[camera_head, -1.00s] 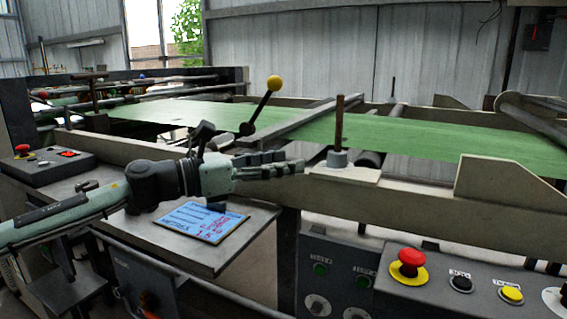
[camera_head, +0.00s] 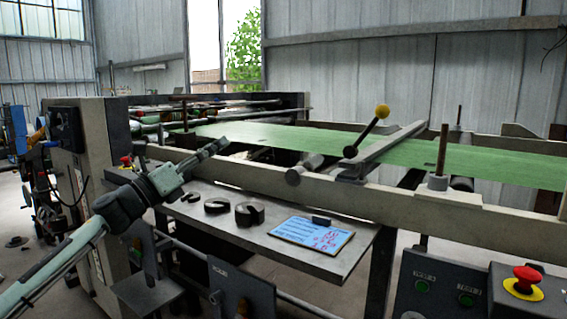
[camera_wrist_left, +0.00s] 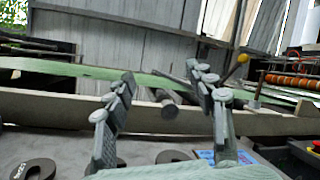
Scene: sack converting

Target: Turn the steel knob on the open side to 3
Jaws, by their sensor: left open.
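My left gripper (camera_head: 218,148) is above the grey side table, in front of the machine's side rail. In the left wrist view its two fingers (camera_wrist_left: 160,72) stand wide apart with nothing between them. A grey metal knob-like collar with an upright rod (camera_head: 438,182) sits on a pale plate on the near rail, well right of the gripper. A pale round dial (camera_head: 411,316) is cut off at the bottom edge of the head view. I cannot make out a numbered scale, nor tell which is the steel knob. My right gripper is not in view.
The side table (camera_head: 340,268) holds a blue-and-white card (camera_head: 312,236) and dark rings (camera_head: 249,214). A yellow-ball lever (camera_head: 382,111) rises over the green web (camera_head: 300,140). A red emergency button (camera_head: 526,277) is at lower right. Floor at left is partly clear.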

